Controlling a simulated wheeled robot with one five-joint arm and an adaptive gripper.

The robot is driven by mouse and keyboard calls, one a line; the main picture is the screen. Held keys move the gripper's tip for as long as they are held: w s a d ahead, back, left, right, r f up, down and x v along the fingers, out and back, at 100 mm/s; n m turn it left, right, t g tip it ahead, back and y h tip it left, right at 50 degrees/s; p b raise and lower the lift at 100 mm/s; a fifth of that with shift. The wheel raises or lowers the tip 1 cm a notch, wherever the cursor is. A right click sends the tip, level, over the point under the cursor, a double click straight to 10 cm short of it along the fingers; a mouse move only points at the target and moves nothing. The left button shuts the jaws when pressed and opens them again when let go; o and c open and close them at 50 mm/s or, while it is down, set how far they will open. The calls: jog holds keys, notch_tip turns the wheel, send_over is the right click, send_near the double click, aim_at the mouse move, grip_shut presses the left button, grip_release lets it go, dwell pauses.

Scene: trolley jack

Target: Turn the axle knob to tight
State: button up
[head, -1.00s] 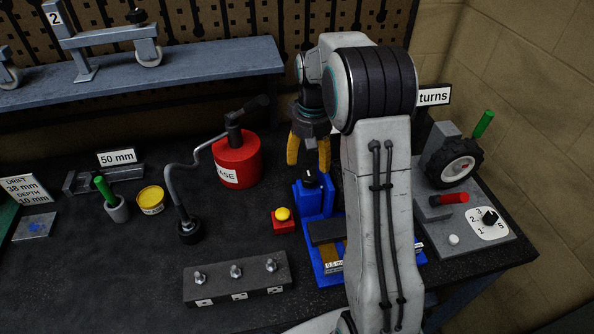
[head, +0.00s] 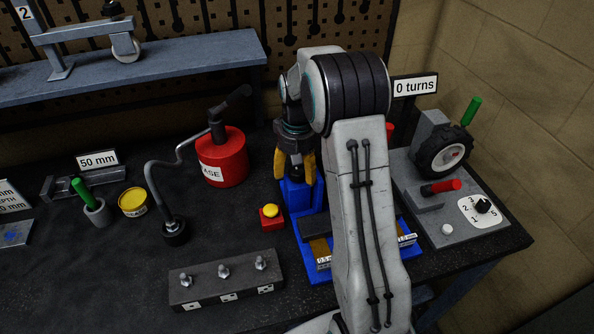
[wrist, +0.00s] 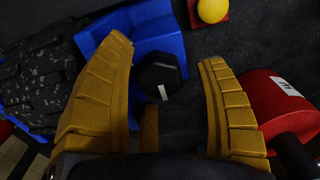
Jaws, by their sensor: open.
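A black knob (wrist: 160,75) with a white mark sits on a blue fixture (wrist: 128,45) in the wrist view. In the head view the knob is mostly hidden by my fingers, on the blue fixture (head: 308,258). My gripper (head: 295,170) is open above the fixture, one yellow finger on each side of the knob. In the wrist view the knob shows between the fingers of my gripper (wrist: 168,70), apart from both. A second black knob (head: 482,206), on a numbered dial, is on the wheel rig at right. No "tight" label is readable.
A red can (head: 222,158) stands left of my gripper. A yellow button on a red box (head: 270,215) is near the blue fixture. A block with several bolts (head: 225,277) lies in front. The wheel (head: 444,151) and a "0 turns" sign (head: 415,86) are at right.

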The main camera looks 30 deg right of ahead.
jog(key=shift+c, duration=0.4)
jog(key=c, duration=1.1)
jog(key=shift+m, duration=0.8)
jog(key=shift+c, duration=0.2)
jog(key=o, duration=1.2)
jog(key=shift+r, duration=0.1)
